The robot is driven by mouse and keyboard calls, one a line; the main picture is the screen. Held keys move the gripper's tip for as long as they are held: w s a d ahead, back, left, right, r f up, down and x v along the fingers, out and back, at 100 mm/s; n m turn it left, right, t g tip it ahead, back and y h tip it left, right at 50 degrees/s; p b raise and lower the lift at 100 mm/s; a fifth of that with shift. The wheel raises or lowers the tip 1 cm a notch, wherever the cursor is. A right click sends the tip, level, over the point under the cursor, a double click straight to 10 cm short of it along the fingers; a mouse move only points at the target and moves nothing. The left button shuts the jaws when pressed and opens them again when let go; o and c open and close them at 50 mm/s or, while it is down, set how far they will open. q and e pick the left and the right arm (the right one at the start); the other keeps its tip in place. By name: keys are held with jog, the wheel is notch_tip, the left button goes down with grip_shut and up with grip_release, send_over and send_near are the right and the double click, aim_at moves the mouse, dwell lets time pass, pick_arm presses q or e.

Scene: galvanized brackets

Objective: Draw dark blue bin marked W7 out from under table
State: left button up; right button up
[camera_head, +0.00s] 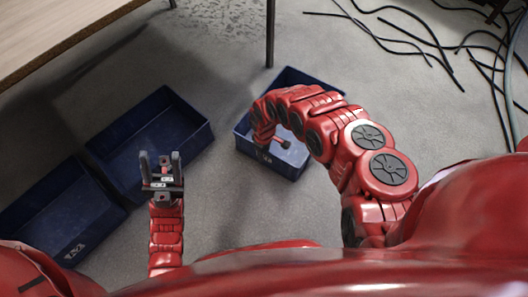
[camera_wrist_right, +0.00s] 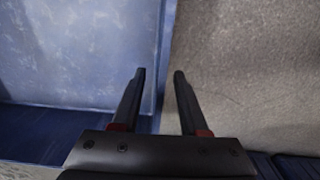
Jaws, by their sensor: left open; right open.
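Three dark blue bins stand on the floor in the head view: a right bin (camera_head: 284,167), a middle bin (camera_head: 125,178) and a left bin (camera_head: 35,205). Pale labels show on the left bin (camera_head: 74,251) and on the right bin's near wall (camera_head: 264,156); I cannot read either surely as W7. My right gripper (camera_head: 284,143) is at the right bin, partly hidden by my arm. In the right wrist view its open fingers (camera_wrist_right: 160,72) lie on either side of a blue bin wall's line; contact cannot be told. My left gripper (camera_head: 161,158) is open and empty before the middle bin.
A wooden table top (camera_head: 60,30) fills the upper left, with a thin dark leg (camera_head: 270,35) just behind the right bin. Black cables (camera_head: 430,50) lie on the floor at upper right. Grey floor between the middle and right bins is clear.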

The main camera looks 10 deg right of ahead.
jog(key=shift+c, duration=0.3)
grip_shut()
dwell(1.1)
